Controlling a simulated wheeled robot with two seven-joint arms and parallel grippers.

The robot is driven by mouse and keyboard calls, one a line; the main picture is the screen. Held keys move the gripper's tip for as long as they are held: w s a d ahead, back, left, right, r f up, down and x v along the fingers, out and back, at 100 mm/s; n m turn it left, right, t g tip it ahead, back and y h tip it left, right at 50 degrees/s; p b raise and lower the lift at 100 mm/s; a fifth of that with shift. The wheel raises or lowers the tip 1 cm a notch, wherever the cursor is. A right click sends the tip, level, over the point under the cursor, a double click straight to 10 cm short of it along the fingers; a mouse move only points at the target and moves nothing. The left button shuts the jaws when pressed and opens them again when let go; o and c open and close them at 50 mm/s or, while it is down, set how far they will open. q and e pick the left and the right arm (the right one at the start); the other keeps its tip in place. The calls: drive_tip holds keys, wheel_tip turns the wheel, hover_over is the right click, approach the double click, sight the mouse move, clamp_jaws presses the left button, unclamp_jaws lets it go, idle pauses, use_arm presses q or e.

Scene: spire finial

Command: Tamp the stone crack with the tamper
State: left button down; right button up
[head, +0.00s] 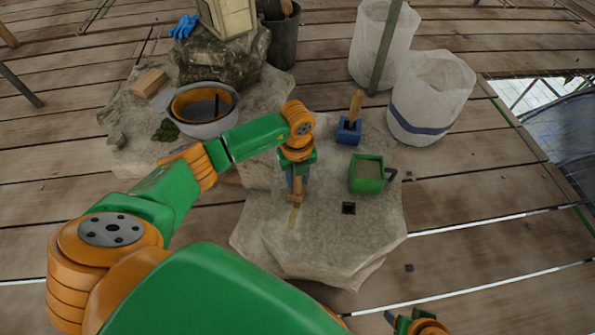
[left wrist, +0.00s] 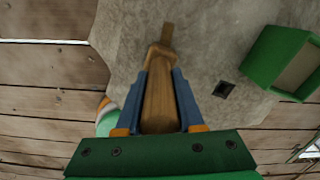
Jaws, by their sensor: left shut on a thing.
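My left gripper (head: 297,182) is shut on the wooden tamper (head: 297,197), above the pale stone slab (head: 330,255). In the left wrist view the tamper (left wrist: 159,100) lies between the two blue fingers (left wrist: 158,98), its far end over the stone. The crack (head: 293,217) is a narrow tan strip in the slab, just in front of the tamper's end; it also shows in the left wrist view (left wrist: 167,35). The tamper hides part of the strip, and I cannot tell whether they touch. My right gripper (head: 418,322) shows only partly at the bottom edge.
A green open box (head: 367,185) and a blue holder (head: 348,136) with a wooden-handled tool stand on the slab, right of the tamper. A small black square (head: 348,208) lies nearer. A grey bucket (head: 213,128) stands left; white sacks (head: 430,98) stand behind right.

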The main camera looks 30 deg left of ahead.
use_arm(q)
drive_tip(key=shift+s+d+f+p, duration=0.1)
drive_tip(key=shift+s+d+p, duration=0.1)
drive_tip(key=shift+s+p, duration=0.3)
drive_tip(key=shift+s+d+p, duration=0.15)
drive_tip(key=shift+s+p, duration=0.25)
drive_tip(key=shift+s, duration=0.2)
drive_tip(key=shift+s, duration=0.1)
drive_tip(key=shift+s+d+p, duration=0.3)
drive_tip(key=shift+s+p, duration=0.3)
drive_tip(key=shift+p, duration=0.1)
drive_tip(key=shift+s+d+p, duration=0.25)
drive_tip(key=shift+s+p, duration=0.3)
drive_tip(key=shift+p, duration=0.15)
drive_tip(key=shift+s+r, duration=0.1)
drive_tip(key=shift+r, duration=0.1)
drive_tip(key=shift+s+d, duration=0.1)
drive_tip(key=shift+s+d+f+p, duration=0.1)
drive_tip(key=shift+s+d+p, duration=0.1)
drive_tip(key=shift+s+p, duration=0.3)
drive_tip(key=shift+s+d+p, duration=0.2)
drive_tip(key=shift+s+p, duration=0.3)
drive_tip(key=shift+s+d+f, duration=0.1)
drive_tip(key=shift+s, duration=0.15)
